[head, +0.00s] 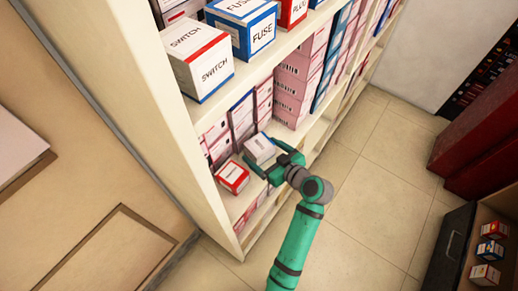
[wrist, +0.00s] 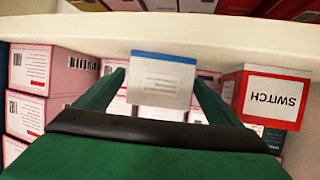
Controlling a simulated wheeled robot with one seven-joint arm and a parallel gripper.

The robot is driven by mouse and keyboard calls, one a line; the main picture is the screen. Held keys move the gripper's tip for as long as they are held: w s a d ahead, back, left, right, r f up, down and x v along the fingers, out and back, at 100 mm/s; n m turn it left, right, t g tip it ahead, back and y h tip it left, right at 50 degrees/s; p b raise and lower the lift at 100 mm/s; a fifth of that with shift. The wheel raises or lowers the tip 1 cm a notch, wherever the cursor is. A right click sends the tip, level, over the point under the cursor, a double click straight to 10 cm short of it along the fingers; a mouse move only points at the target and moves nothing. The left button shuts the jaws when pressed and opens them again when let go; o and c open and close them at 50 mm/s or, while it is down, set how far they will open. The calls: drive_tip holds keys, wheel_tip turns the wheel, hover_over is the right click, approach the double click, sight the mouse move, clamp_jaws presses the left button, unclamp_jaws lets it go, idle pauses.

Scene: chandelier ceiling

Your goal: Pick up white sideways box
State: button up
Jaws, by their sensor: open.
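The white box (head: 259,148) with a blue edge lies on a lower shelf of the cream shelf unit. In the wrist view the white box (wrist: 160,84) shows a pale face with small grey print and a blue strip along its top. My gripper (head: 268,157) reaches into the shelf from the front right. Its fingers are open, and in the wrist view my gripper (wrist: 160,90) has one finger on each side of the box. I cannot tell whether they touch it. The lower part of the box is hidden by the gripper.
A red and white SWITCH box (head: 232,177) stands close beside, at right in the wrist view (wrist: 270,98). Pink boxes (head: 298,85) are stacked behind and beside. The upper shelf edge (wrist: 230,35) runs close over the gripper. Tiled floor (head: 365,165) in front is clear.

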drive_tip(key=shift+w, duration=0.1)
drive_tip(key=c, duration=1.2)
drive_tip(key=shift+r, duration=0.1)
